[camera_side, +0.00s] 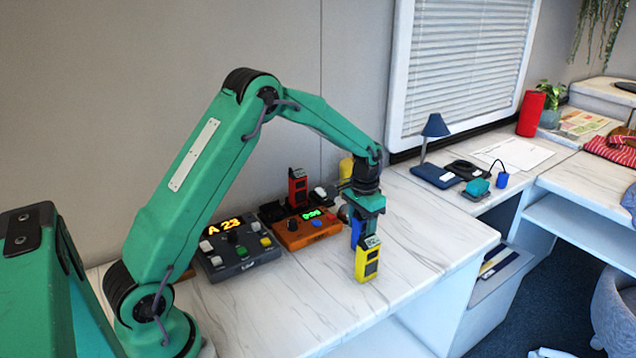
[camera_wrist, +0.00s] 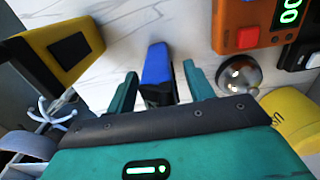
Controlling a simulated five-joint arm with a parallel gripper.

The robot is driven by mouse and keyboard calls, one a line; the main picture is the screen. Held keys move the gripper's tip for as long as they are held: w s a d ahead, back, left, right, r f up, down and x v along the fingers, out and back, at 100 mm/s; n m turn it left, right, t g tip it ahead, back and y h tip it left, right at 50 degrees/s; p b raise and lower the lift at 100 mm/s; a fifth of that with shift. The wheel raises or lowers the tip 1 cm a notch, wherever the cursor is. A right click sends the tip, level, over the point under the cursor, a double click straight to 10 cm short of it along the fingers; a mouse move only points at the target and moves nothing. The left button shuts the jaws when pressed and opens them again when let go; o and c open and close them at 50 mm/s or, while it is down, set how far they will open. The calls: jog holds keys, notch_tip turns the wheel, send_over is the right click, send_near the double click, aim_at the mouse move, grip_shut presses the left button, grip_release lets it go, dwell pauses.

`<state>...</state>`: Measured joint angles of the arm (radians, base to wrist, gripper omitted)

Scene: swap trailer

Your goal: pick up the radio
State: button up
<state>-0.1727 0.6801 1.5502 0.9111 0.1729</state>
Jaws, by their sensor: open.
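Several upright handheld devices that look like radios stand on the white marbled counter. A blue one (camera_side: 356,231) is under my gripper (camera_side: 367,216) in the side view, partly hidden by the jaws and a yellow radio (camera_side: 367,262) in front of it. In the wrist view the blue device (camera_wrist: 157,66) lies between the two green fingers of my gripper (camera_wrist: 160,84), with gaps visible on both sides. The yellow radio (camera_wrist: 62,45) is left of the fingers there, apart from them. A red radio (camera_side: 298,188) stands farther back. My gripper is open.
A dark control box (camera_side: 238,257) reading "A 23" and an orange box (camera_side: 305,231) with a green display sit left of the gripper. A shiny silver dome (camera_wrist: 240,75) and a yellow rounded object (camera_wrist: 291,118) are close on the right in the wrist view. The counter's front right is clear.

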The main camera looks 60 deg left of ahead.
jog(key=shift+c, duration=0.4)
grip_shut()
jog(key=shift+r, duration=0.1)
jog(key=shift+r, duration=4.9)
